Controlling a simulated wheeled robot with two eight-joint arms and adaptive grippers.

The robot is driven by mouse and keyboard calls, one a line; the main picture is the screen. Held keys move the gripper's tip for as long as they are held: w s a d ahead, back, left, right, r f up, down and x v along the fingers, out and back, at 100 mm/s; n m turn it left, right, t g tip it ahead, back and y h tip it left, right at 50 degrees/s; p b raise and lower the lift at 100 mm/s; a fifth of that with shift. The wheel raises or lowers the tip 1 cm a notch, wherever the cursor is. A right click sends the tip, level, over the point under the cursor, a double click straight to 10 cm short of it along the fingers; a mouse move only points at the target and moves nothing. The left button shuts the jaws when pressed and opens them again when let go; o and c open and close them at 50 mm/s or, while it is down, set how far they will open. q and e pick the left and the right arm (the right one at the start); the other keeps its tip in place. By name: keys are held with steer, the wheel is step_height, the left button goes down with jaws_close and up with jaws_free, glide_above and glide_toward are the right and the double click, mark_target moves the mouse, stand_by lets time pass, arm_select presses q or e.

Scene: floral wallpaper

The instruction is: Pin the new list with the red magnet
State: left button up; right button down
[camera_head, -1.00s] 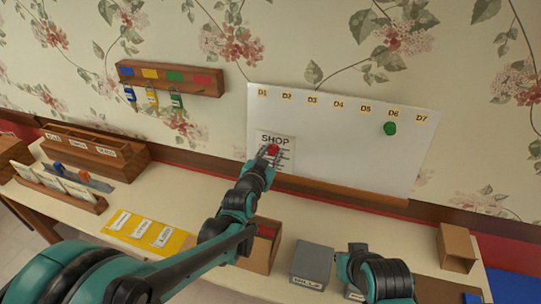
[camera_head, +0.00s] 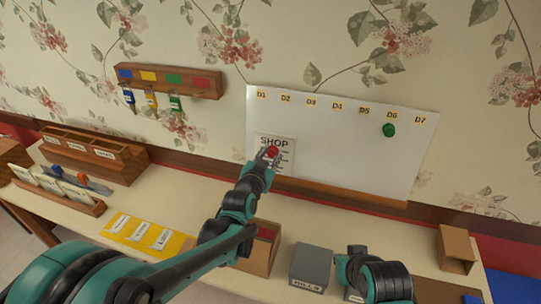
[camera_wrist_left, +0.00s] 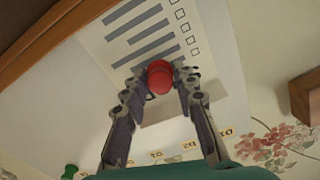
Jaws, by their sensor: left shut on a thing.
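The red magnet (camera_head: 272,152) sits between the fingertips of my left gripper (camera_head: 268,156), which is shut on it in front of the shop list. In the left wrist view the red magnet (camera_wrist_left: 160,76) shows between both fingers, over the printed list (camera_wrist_left: 150,35). The list (camera_head: 274,142), headed SHOP, lies flat against the white board (camera_head: 340,150) at its left side, below the D1 label. Whether the magnet touches the list cannot be told. My right gripper (camera_head: 350,262) is low by the grey box, and its fingers are too unclear to judge.
A green magnet (camera_head: 389,130) is on the board under D6. A key rack (camera_head: 170,80) hangs at left. On the table are a wooden organizer (camera_head: 95,155), a yellow card strip (camera_head: 145,232), a grey box (camera_head: 312,265) and a small brown box (camera_head: 455,247).

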stand_by(0.3)
arm_select(q)
steer(key=o, duration=1.7)
steer(key=shift+c, duration=0.2)
steer(key=p+v, duration=0.1)
steer(key=v, duration=0.6)
steer(key=shift+p, duration=0.3)
